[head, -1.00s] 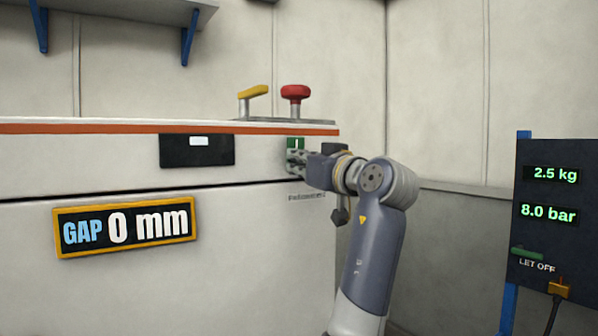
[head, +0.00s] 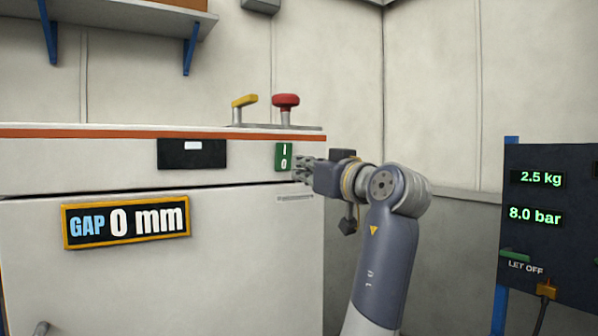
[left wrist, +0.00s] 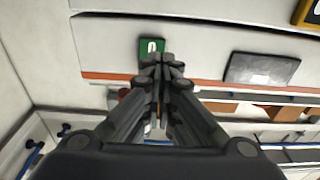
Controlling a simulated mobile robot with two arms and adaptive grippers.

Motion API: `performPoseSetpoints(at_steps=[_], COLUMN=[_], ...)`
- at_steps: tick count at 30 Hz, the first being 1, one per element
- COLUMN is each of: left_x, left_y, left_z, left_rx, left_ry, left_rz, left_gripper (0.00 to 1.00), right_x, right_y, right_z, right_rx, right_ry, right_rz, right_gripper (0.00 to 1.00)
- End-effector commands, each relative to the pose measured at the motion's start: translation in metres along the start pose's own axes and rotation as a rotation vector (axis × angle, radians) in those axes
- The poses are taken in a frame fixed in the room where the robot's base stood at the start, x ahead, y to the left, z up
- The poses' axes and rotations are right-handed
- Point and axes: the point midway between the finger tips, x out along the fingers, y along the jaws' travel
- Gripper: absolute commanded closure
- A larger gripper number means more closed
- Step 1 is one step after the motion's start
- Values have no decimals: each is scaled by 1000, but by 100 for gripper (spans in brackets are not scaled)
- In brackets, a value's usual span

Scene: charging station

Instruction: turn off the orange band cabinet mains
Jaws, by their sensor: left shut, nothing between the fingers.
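The cabinet (head: 240,240) is white, with an orange band (head: 100,132) along its upper edge. A green switch (head: 284,156) marked I and 0 is on its front near the right end. In the left wrist view the green switch (left wrist: 151,46) shows just beyond my fingertips, partly hidden by them. My left gripper (head: 299,170) is shut and empty, its fingertips just right of the switch's lower half. I cannot tell whether they touch it, or which way the switch is set. My right gripper is not in view.
A yellow lever (head: 244,102) and a red knob (head: 286,103) stand on the cabinet top. A "GAP 0 mm" sign (head: 127,221) is on the door below a dark panel (head: 192,154). A dark display board (head: 550,220) stands at the right. Bare wall lies behind my arm.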

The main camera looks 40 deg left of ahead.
Motion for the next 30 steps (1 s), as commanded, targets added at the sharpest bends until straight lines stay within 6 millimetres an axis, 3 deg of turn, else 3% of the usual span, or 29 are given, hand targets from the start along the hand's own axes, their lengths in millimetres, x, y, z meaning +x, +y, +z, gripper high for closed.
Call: performPoseSetpoints(at_steps=[7, 12, 20, 30], left_x=[-43, -63, -69, -69], left_y=[1, 1, 0, 0], left_z=[2, 1, 0, 0], left_rx=[-1, 0, 1, 0], left_ry=[1, 0, 0, 0], left_rz=[3, 2, 0, 1], left_gripper=[100, 100, 100, 100], right_x=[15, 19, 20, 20], right_y=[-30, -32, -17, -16], right_z=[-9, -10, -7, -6], right_rx=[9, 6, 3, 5], right_ry=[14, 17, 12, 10], right_rz=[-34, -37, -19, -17], right_gripper=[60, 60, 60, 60])
